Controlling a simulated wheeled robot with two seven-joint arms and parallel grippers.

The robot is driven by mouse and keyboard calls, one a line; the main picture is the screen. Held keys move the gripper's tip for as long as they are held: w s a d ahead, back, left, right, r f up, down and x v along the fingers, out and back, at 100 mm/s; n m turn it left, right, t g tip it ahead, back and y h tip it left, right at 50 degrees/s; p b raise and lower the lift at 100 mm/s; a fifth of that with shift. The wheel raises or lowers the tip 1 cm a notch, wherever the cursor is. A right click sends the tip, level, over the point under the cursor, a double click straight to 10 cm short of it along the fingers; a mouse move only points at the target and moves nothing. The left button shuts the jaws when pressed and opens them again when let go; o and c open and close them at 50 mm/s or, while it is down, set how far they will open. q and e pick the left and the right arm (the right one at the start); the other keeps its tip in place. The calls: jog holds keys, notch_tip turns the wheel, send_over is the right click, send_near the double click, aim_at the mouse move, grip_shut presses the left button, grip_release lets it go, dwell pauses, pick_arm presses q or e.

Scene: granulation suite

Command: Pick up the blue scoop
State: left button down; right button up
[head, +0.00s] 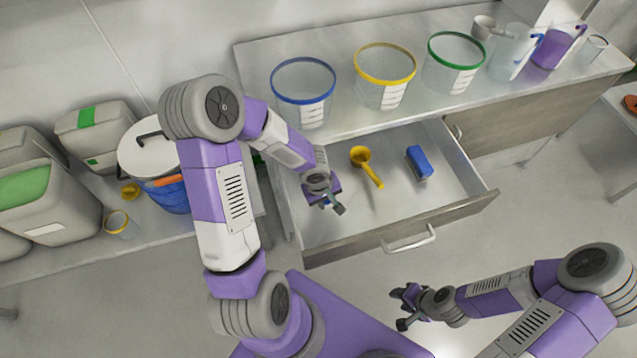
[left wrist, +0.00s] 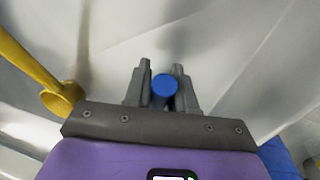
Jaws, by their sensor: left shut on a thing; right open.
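My left gripper (head: 330,203) is over the left part of the open drawer (head: 440,212). In the left wrist view, its fingers (left wrist: 163,88) are shut on a round blue piece (left wrist: 163,86), which looks like the handle end of the blue scoop. The rest of the scoop is hidden, and I cannot tell whether it is clear of the drawer floor. A yellow scoop (head: 361,156) lies in the drawer to the right of this gripper; it also shows in the left wrist view (left wrist: 60,98). My right gripper (head: 401,309) is open and empty in front of the drawer.
A blue block-like item (head: 418,160) lies further right in the drawer. Blue-rimmed (head: 303,82), yellow-rimmed (head: 384,72) and green-rimmed (head: 455,60) tubs stand on the counter above. A lidded blue bucket (head: 172,196) stands at the left. The drawer front (head: 370,232) is an edge.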

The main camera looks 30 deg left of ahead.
pick_arm(q)
jog(key=shift+r, duration=0.1)
jog(key=shift+r, duration=0.2)
jog(key=s+d, duration=0.1)
jog(key=s+d+b, duration=0.1)
jog(key=shift+s+d+r, duration=0.1)
jog(key=shift+d+r, duration=0.05)
jog(key=shift+d, duration=0.25)
notch_tip(320, 180, up, 14)
jog(key=p, duration=0.7)
jog(key=shift+s+p, duration=0.2)
jog(key=shift+p, duration=0.1)
jog(key=shift+d, duration=0.1)
